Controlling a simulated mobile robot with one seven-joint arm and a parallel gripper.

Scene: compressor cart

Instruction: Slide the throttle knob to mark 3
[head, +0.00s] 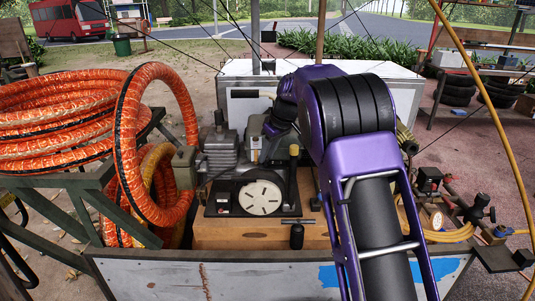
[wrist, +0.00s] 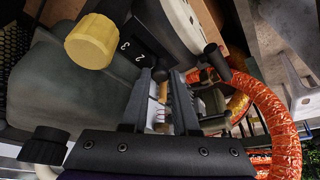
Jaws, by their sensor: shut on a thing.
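In the wrist view, my gripper (wrist: 162,82) has its two dark jaws close together around a small dark knob (wrist: 160,73), which looks like the throttle knob; the jaws hide most of it. A black scale plate (wrist: 140,50) runs beside it, with the marks 2 and 3 readable. Mark 2 is nearer the jaws, and 3 lies farther toward the yellow knob (wrist: 91,41). Any other mark is hidden. In the head view, my purple arm reaches over the compressor engine (head: 222,150); the throttle knob and the fingertips cannot be made out there.
The yellow knob also shows in the head view (head: 294,150), upright beside the engine. A white slotted disc (head: 260,197) faces front. Orange hose coils (head: 70,110) stand at left. Pipe fittings (head: 465,205) are at right.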

